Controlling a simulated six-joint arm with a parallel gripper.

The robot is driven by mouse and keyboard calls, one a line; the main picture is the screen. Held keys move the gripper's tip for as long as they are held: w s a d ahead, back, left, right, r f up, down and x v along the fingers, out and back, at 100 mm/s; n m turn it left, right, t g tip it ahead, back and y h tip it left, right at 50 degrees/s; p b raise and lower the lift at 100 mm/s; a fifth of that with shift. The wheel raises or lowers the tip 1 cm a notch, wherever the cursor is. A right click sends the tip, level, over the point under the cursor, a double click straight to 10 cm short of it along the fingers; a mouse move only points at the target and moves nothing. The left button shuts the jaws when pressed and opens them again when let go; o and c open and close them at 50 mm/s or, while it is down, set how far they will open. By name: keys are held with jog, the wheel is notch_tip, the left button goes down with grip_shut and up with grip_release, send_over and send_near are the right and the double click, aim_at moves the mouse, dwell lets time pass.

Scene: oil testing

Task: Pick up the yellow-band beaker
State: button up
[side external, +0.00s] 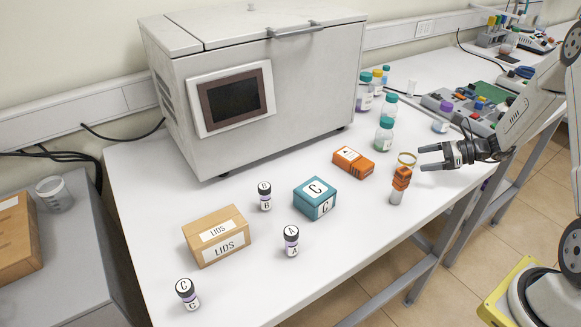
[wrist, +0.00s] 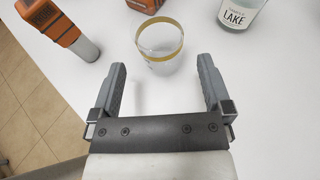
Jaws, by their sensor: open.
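The yellow-band beaker (wrist: 160,47) is a clear cup with a yellow band around its rim. In the wrist view it stands upright on the white table, just beyond my fingertips and roughly centred between them. In the side view the beaker (side external: 406,161) is near the table's right edge, partly hidden behind an orange device. My gripper (side external: 421,157) is open and empty, its fingers pointing at the beaker from the right. In the wrist view my gripper (wrist: 162,76) shows both fingers apart, with bare table between them.
An orange handheld device (side external: 401,180) stands close to the beaker. An orange box (side external: 353,162) and a teal-capped LAKE bottle (wrist: 240,15) are also near. A teal box (side external: 315,198), small vials, a lids box (side external: 216,236) and a large grey machine (side external: 255,100) occupy the table.

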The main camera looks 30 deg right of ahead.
aim_at(409, 162)
jog(key=shift+x, duration=2.55)
jog(key=shift+f, duration=0.15)
jog(key=c, duration=1.2)
